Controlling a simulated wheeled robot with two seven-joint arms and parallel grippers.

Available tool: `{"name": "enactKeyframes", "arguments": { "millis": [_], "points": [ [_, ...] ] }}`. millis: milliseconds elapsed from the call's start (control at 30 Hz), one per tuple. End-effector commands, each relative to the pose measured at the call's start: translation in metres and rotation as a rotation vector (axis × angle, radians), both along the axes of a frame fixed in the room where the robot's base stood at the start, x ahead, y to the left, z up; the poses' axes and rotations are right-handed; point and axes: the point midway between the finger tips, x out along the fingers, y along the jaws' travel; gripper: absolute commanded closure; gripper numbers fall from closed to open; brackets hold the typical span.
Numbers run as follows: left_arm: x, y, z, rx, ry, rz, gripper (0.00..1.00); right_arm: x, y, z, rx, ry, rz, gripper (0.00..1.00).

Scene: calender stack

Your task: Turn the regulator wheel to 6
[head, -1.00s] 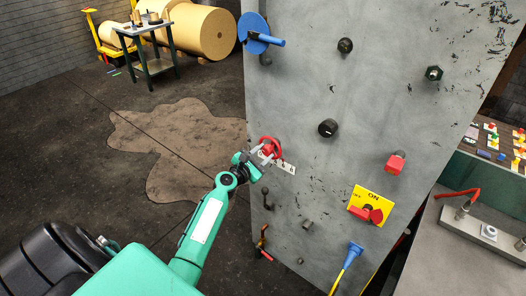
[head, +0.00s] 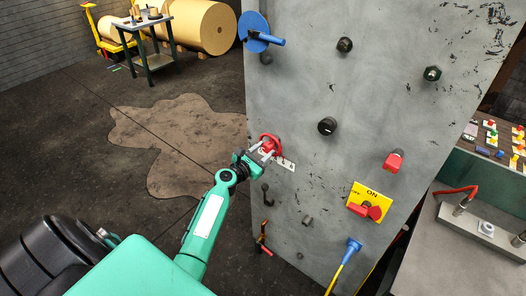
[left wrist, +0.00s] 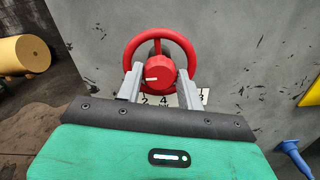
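The red regulator wheel (head: 270,141) is mounted on the grey panel, low near its left edge. In the left wrist view the wheel (left wrist: 160,36) has a round red hub (left wrist: 159,72) with a white mark on its left side. A white number plate (left wrist: 204,96) lies behind and below it; a 2 and a 4 are readable, the rest is partly hidden by the fingers. My left gripper (head: 264,157) is at the wheel, its fingers apart. In the left wrist view its fingertips (left wrist: 160,70) lie on either side of the hub; contact is unclear. My right gripper is out of view.
The grey panel (head: 300,200) carries black knobs (head: 327,126), a blue disc with handle (head: 257,33), a red knob (head: 394,160) and a yellow ON plate (head: 359,198). A hook (head: 267,195) sits just below the wheel. The floor left of the panel is open.

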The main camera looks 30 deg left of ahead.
Motion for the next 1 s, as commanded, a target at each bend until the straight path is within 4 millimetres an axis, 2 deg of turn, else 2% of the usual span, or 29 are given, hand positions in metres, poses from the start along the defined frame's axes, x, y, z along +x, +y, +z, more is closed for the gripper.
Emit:
{"name": "enactKeyframes", "arguments": {
  "millis": [33,100,367,533,667,1000],
  "points": [
    [0.000,0.000,-0.001,0.000,0.001,-0.001,0.52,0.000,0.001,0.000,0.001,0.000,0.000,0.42],
    [0.000,0.000,-0.001,0.000,0.001,-0.001,0.42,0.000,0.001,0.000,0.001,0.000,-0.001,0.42],
    [0.000,0.000,0.000,0.001,0.000,0.000,0.42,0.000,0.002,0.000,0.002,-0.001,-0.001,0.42],
    [-0.011,0.001,-0.002,0.001,0.001,0.000,0.42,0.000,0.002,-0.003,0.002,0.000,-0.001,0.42],
    [-0.031,0.003,-0.003,0.004,0.002,0.001,0.42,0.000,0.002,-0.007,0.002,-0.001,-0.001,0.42],
    [-0.097,0.008,-0.004,0.002,0.002,0.001,0.42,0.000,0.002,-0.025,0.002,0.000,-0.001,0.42]
  ]
}}
